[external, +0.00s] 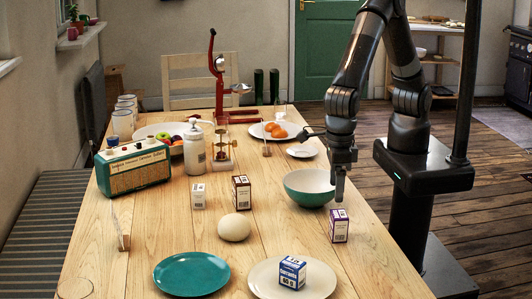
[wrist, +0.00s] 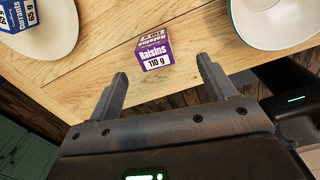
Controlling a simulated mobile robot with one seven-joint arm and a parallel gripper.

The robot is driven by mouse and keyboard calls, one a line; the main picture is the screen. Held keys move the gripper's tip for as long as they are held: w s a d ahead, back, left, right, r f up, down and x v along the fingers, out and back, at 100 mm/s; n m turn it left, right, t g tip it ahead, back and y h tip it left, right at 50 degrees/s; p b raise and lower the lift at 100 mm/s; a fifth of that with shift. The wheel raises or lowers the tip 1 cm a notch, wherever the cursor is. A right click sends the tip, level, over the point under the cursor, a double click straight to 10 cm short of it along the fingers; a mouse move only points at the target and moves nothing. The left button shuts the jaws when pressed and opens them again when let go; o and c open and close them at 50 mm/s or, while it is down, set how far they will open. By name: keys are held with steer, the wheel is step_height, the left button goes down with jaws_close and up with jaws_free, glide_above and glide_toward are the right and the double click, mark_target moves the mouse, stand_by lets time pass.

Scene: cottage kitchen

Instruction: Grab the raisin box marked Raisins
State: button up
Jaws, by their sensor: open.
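The raisin box is a small purple and white carton (wrist: 153,54) that reads "Raisins 110 g" in the wrist view. It stands on the wooden table, and in the external view the same box (external: 339,226) is near the table's right edge. My gripper (wrist: 162,80) is open and empty, with its two fingers apart and the box beyond and between the fingertips. In the external view my gripper (external: 338,200) points down just above or behind the box; the exact gap is hard to tell.
A blue currants box (external: 292,272) stands on a cream plate (external: 262,278) in front. A green and white bowl (external: 309,188) is close behind the raisin box. A teal plate (external: 191,274), a round pale loaf (external: 234,228) and a dark red box (external: 241,192) are further left.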

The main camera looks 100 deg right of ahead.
mark_target(338, 214)
steer(key=shift+n, duration=0.4)
steer(key=f, duration=0.4)
steer(key=a+f, duration=0.1)
steer(key=f, duration=0.1)
steer(key=shift+s+f, duration=0.2)
steer(key=shift+s, duration=0.1)
steer(key=shift+s+a+f, duration=0.15)
steer(key=shift+f, duration=2.6)
steer(key=c, duration=1.1)
steer(key=shift+r, duration=0.15)
